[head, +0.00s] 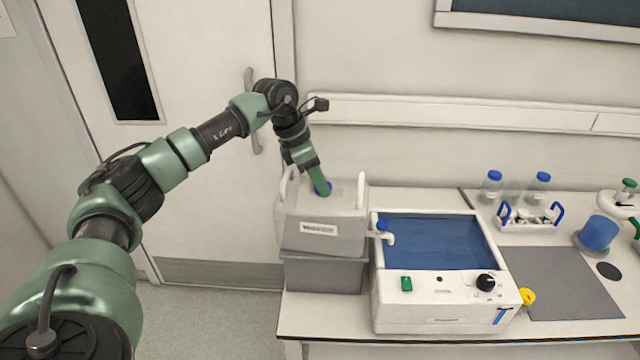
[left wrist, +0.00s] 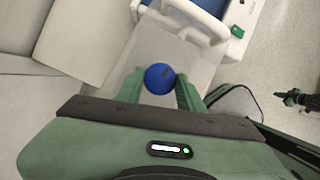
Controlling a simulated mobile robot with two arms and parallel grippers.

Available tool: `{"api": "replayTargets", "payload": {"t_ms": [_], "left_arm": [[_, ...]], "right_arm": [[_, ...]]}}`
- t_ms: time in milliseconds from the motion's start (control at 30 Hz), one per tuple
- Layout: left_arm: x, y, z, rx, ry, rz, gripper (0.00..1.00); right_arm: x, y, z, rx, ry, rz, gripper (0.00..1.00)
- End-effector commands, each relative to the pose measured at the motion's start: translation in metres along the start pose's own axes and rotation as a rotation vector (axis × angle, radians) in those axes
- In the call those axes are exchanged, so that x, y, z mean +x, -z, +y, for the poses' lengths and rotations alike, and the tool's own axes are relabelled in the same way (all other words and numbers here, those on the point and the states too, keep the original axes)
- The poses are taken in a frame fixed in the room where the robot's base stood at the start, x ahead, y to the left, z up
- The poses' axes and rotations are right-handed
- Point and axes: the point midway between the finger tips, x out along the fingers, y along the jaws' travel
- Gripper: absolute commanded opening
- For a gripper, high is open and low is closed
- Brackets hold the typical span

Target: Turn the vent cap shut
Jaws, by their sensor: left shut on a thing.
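The vent cap (left wrist: 159,77) is a round blue cap on top of a translucent lidded container (head: 320,215) with two upright handles. The container stands on a grey box at the left end of the bench. My left gripper (head: 322,190) reaches down onto the cap from above. In the left wrist view its two green fingers (left wrist: 160,88) lie on either side of the cap and are shut on it. In the head view the fingers hide most of the cap.
Right of the container is a white water bath (head: 445,300) with a blue basin, a black knob and a green switch. Further right are a bottle rack (head: 527,222), a grey mat (head: 570,283) and a blue beaker (head: 598,233). A door stands behind my left arm.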

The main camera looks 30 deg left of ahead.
Motion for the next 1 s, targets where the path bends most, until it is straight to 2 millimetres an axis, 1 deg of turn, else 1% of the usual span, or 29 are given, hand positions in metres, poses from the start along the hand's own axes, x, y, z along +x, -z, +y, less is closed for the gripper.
{"api": "replayTargets", "payload": {"t_ms": [100, 200, 1000], "left_arm": [[-0.0006, -0.0012, 0.0010, 0.074, 0.031, -0.003, 0.00], [-0.0009, -0.0012, 0.0008, 0.099, 0.040, -0.002, 0.00], [-0.0011, -0.0008, 0.0010, 0.096, 0.037, -0.001, 0.00]], "right_arm": [[0.0010, -0.0001, 0.0000, 0.000, 0.000, 0.000, 0.00], [0.0008, -0.0002, 0.0001, 0.000, 0.000, 0.000, 0.00], [0.0007, -0.0003, 0.0003, 0.000, 0.000, 0.000, 0.00]]}}
